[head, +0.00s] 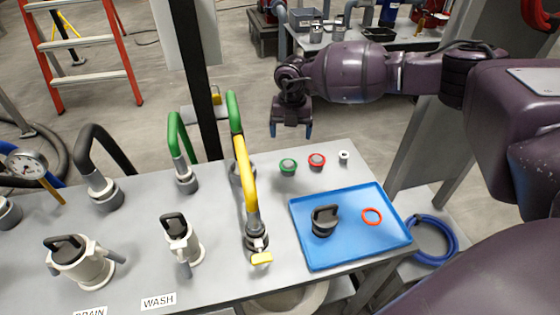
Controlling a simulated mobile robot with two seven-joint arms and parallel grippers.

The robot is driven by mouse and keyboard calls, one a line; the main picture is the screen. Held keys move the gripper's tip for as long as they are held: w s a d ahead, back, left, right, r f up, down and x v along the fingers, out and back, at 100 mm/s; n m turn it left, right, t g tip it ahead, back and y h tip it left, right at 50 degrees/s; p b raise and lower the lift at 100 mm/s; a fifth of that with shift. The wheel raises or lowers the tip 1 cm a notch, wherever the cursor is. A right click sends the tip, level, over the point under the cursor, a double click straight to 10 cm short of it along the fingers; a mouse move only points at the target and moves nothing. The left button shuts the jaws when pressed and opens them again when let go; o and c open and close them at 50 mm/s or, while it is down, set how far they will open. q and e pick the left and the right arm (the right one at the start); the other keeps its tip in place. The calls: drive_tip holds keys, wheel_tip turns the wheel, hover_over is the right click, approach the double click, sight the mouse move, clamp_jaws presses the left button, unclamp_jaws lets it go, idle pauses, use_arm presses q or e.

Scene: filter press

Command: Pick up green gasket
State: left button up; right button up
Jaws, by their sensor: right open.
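A small round green piece with a paler centre (288,167) sits at the back of the grey bench; I cannot tell if it is a loose gasket or a button. The only plain open ring is an orange-red one (372,216), lying flat in the blue tray (335,259). My right gripper (291,131) reaches in from the right and points down. It is open and empty, its blue-tipped fingers apart, beyond the bench's back edge in the picture and above the green piece. My left gripper is not in view.
A red round piece (317,160) and a small white one (344,157) sit beside the green piece. A black-handled cap (324,220) stands in the tray. A yellow pipe (246,180) and green pipe (178,140) rise to the left. A dark post (205,105) stands behind.

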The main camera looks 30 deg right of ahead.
drive_tip(key=b, duration=0.1)
hover_over(288, 161)
drive_tip(key=f, duration=0.5)
drive_tip(key=shift+s+d+f, duration=0.1)
drive_tip(key=shift+s+d, duration=0.15)
drive_tip(key=shift+f, duration=0.65)
drive_tip(key=f+b, duration=0.1)
drive_tip(key=f, duration=0.3)
drive_tip(key=shift+w+a+f+b, duration=0.15)
drive_tip(key=shift+w+a+b, duration=0.05)
drive_tip(key=shift+b, duration=0.2)
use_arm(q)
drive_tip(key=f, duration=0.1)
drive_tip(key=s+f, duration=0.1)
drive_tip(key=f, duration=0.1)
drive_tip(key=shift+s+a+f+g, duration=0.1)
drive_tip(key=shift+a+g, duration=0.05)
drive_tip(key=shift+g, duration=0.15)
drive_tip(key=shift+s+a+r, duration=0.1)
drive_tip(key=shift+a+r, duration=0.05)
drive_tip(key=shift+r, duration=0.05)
use_arm(e)
drive_tip(key=shift+f, duration=0.1)
